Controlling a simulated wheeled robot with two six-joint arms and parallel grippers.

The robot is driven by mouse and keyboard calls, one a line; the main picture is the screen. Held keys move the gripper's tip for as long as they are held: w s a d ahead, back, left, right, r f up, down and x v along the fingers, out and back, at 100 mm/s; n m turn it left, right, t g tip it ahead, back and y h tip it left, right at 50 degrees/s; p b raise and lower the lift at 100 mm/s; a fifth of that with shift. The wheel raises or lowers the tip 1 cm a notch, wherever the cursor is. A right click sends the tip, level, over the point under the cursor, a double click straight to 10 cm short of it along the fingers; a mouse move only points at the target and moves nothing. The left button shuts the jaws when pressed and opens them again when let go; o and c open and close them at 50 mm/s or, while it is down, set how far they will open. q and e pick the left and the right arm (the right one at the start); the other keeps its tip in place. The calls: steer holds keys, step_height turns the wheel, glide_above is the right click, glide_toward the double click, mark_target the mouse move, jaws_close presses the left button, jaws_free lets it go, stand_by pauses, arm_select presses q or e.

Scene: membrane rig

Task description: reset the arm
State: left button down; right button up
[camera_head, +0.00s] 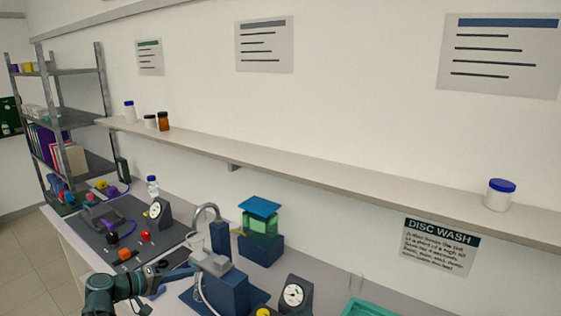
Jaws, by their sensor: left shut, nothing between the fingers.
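My left arm (104,292) comes in at the lower left, with teal joints. Its gripper (186,268) is shut with nothing in it and points right, toward the blue rig block (222,288). It looks close to the block's grey top, but I cannot tell if they touch. My right gripper is not in view.
A wall shelf (330,182) runs above the bench. A dial gauge (294,295), a blue-green stack (260,228) and a green tray (368,308) stand on the bench. A dark mat (95,236) at left holds small coloured parts and another gauge (158,213).

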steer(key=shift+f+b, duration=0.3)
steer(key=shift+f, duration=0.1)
arm_select(q)
steer(key=s+d+f+m+g+y, duration=0.2)
steer(key=s+d+f+g, duration=0.3)
steer(key=d, duration=0.4)
steer(key=s+d+f+m+g+y, duration=0.25)
steer(key=s+d+f, duration=0.25)
steer(key=d+f, duration=0.3)
arm_select(e)
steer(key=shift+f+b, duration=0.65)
steer(key=shift+b, duration=0.05)
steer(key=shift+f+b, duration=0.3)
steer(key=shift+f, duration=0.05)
arm_select(q)
steer(key=s+d+f+m+g+y, duration=0.1)
steer(key=s+d+f+m+y, duration=0.1)
steer(key=s+y, duration=0.2)
steer(key=s+d+f+m+g+y, duration=0.1)
steer(key=s+d+f+m+y, duration=0.1)
steer(key=s, duration=0.6)
steer(key=shift+s+f+y, duration=0.15)
steer(key=shift+f+y, duration=0.6)
steer(key=shift+y, duration=0.3)
steer(key=shift+g, duration=0.25)
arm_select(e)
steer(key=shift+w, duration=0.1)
